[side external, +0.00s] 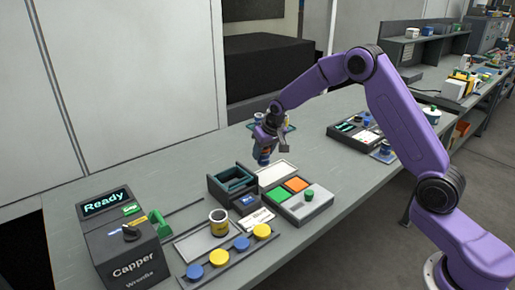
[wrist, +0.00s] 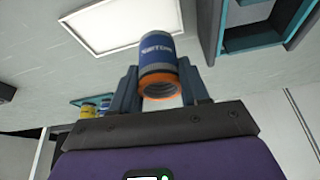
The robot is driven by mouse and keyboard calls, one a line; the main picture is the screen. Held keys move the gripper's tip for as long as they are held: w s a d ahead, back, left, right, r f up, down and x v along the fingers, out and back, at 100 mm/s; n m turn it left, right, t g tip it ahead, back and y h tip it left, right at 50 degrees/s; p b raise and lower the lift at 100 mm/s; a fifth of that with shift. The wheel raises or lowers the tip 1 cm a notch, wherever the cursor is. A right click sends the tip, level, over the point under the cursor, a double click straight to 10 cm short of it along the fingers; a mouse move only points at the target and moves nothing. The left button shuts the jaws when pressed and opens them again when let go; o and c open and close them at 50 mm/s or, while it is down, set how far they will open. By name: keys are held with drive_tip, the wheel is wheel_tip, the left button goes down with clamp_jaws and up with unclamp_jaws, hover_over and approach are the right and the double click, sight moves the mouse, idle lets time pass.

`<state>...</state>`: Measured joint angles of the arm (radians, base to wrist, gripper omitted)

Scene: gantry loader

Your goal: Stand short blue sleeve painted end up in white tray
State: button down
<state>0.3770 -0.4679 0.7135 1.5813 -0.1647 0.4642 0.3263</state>
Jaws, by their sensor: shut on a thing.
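My gripper (side external: 265,150) points down above the bench and is shut on a short blue sleeve (side external: 263,158). In the wrist view the sleeve (wrist: 157,52) sits between the two fingers (wrist: 158,88), with white lettering on its blue side. Its orange end faces back toward my palm and shows an open, ridged bore; the blue end points away, downward in the side view. The white tray (side external: 279,173) lies flat on the bench below and slightly right of the sleeve. It shows in the wrist view (wrist: 112,22) beyond the sleeve and looks empty. The sleeve is apart from it.
A dark box with a teal inside (side external: 233,183) stands left of the tray. A panel with orange and green pads (side external: 303,203) is in front. The Capper machine (side external: 122,240), yellow and blue caps, and a dark cup (side external: 219,222) stand front left. A teal tray (wrist: 78,101) holds small parts.

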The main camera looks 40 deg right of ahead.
drive_tip(key=shift+f, duration=2.85)
drive_tip(key=shift+f, duration=0.15)
drive_tip(key=shift+c, duration=0.8)
unclamp_jaws()
wheel_tip(320, 180, up, 9)
idle(0.5)
